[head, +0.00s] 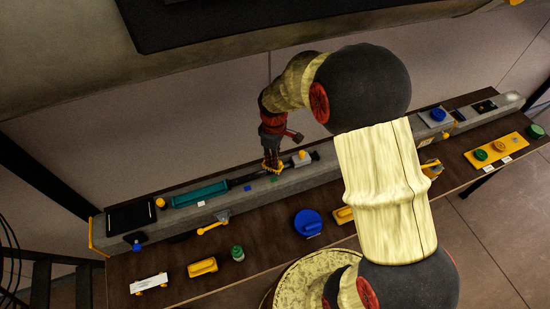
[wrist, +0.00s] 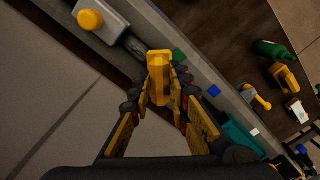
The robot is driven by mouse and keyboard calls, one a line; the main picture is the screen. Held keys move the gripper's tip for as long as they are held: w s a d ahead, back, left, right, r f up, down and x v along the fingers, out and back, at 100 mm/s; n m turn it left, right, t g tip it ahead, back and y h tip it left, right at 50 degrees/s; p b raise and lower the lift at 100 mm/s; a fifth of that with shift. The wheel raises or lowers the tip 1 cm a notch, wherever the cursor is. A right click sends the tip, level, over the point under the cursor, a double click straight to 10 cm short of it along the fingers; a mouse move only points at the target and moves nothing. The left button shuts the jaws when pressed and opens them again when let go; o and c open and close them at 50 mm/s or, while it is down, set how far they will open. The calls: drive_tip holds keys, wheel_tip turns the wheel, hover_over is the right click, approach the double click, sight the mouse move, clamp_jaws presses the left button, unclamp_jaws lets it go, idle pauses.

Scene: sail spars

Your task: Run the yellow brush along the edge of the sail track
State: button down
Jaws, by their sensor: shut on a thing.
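My gripper (head: 272,168) is over the long grey spar (head: 330,172), near its middle. In the wrist view my gripper (wrist: 160,100) is shut on the yellow brush (wrist: 159,66), whose block stands up between the fingertips. The sail track appears as a dark groove (head: 245,181) along the spar's top, beside a teal strip (head: 200,194). In the wrist view the groove (wrist: 136,46) runs by the brush's far end. I cannot tell whether the brush touches the track edge.
A grey block with a yellow knob (head: 302,157) sits on the spar just right of my gripper. A yellow-handled tool (head: 212,227), a blue disc (head: 308,223) and a green bottle (head: 238,253) are on the brown bench.

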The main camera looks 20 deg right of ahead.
drive_tip(key=shift+a, duration=0.1)
idle(0.5)
drive_tip(key=shift+s+a+f, duration=0.1)
drive_tip(key=shift+s+a, duration=0.05)
drive_tip(key=shift+a, duration=1.15)
drive_tip(key=shift+a, duration=0.1)
drive_tip(key=shift+a, duration=1.3)
drive_tip(key=shift+a, duration=1.4)
